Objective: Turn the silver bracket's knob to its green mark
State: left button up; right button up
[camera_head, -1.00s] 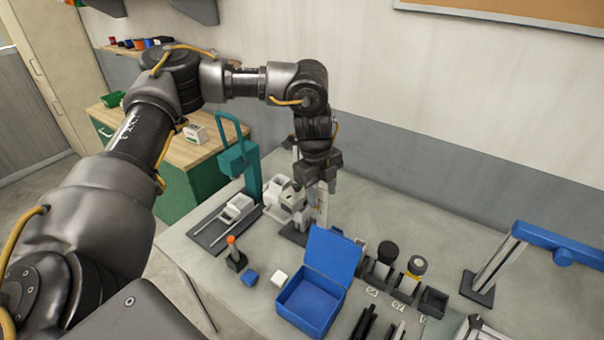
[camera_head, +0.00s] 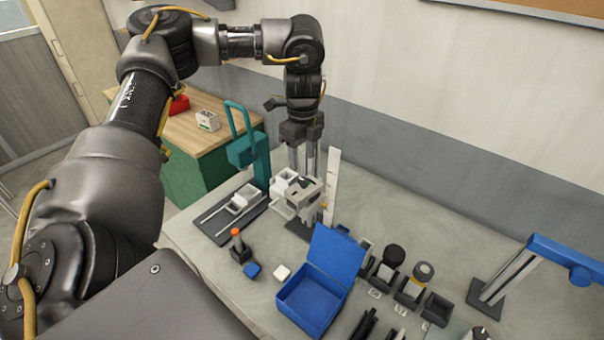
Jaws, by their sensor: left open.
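A light grey and silver assembly (camera_head: 306,194) stands on the worktable behind the blue box. It seems to be the silver bracket, with a tall pale strip (camera_head: 333,180) upright at its right side. Its knob and green mark are too small or hidden to make out. My left gripper (camera_head: 303,168) points down just above and behind the assembly. Its fingers are apart with nothing visible between them. I cannot tell whether the fingertips touch the assembly, since it partly covers them. My right gripper is not in view.
A teal stand (camera_head: 250,152) rises close left of the gripper. An open blue box (camera_head: 312,302) stands in front, with a small orange-topped post (camera_head: 238,243) to its left. Dark holders (camera_head: 385,270) and a blue-armed stand (camera_head: 560,255) are right. The table's back right is clear.

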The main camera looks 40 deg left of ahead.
aim_at(304, 180)
pick_arm(q)
jog(key=f, duration=0.2)
jog(key=w+f, duration=0.1)
jog(key=shift+f, duration=0.4)
notch_tip(304, 180, down, 3)
jog(key=shift+s+a+r+p, duration=0.1)
jog(key=shift+a+p, duration=0.05)
jog(key=shift+p, duration=0.2)
jog(key=shift+s+f, duration=0.1)
jog(key=shift+f, duration=0.35)
jog(key=c, duration=1)
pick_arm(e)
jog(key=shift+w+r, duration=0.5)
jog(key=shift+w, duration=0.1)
